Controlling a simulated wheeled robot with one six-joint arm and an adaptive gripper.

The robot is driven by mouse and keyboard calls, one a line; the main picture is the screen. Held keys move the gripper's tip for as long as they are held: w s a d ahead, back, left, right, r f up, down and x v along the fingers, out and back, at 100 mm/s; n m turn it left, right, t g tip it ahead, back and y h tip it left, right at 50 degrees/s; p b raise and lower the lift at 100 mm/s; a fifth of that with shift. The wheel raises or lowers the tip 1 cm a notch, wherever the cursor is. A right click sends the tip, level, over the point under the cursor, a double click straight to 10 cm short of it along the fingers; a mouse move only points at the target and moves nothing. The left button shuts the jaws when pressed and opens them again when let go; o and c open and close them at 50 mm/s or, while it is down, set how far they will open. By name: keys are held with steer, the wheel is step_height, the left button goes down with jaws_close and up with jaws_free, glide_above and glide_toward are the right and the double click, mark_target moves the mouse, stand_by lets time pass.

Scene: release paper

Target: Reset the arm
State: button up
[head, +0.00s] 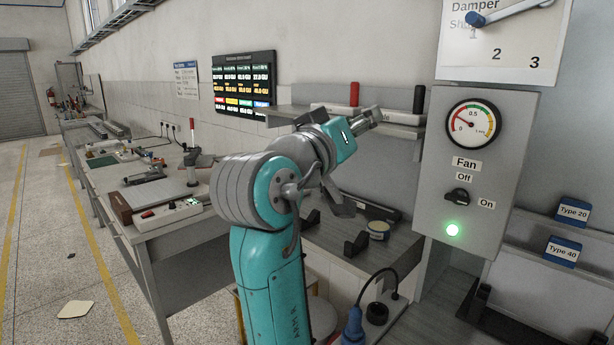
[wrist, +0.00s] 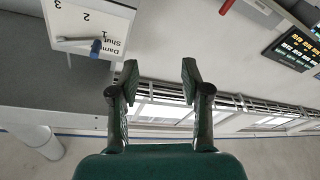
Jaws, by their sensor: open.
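My teal and grey arm rises in the middle of the head view, bent at its upper joint. My gripper (head: 372,116) is at its far end, in front of the wall shelf and left of the fan control box. In the wrist view my gripper (wrist: 156,72) shows two dark fingers spread apart with nothing between them. Beyond the fingers are a high wall and a row of windows, seen tilted. In the head view the fingers are small and partly hidden by the wrist.
The fan box (head: 476,150) with gauge, knob and green light stands right of my arm. The damper panel (head: 504,45) is above it. A shelf (head: 282,114) with red and black handles lies behind my gripper.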

step_height(320, 180, down, 15)
steer(key=w+n+t+y, duration=0.2)
steer(key=w+n+y, duration=0.1)
steer(key=n, duration=0.1)
steer(key=s+d+f+n+y, duration=0.2)
steer(key=s+f, duration=0.2)
steer(key=f, duration=0.6)
steer(key=s+d+f+n+y, duration=0.1)
steer(key=s+f+y, duration=0.25)
steer(key=f, duration=0.75)
steer(key=s+d+f+n+y, duration=0.15)
steer(key=s+f, duration=0.25)
steer(key=f, duration=0.6)
steer(key=s+d+f+m+g+y, duration=0.1)
steer(key=s+d+f, duration=0.1)
steer(key=s+f, duration=0.5)
steer(key=s+d+f+g+y, duration=0.1)
steer(key=s+f, duration=0.3)
steer(key=s, duration=0.8)
steer(key=s+d+r+m, duration=0.1)
steer(key=s+m, duration=0.1)
steer(key=s, duration=0.9)
steer(key=s+d+r+m+g, duration=0.1)
steer(key=s+d+r+m, duration=0.1)
steer(key=s, duration=0.9)
steer(key=shift+d+m+h, duration=0.15)
steer(key=shift+m+h, duration=0.15)
steer(key=shift+m, duration=0.35)
steer(key=shift+f, duration=0.1)
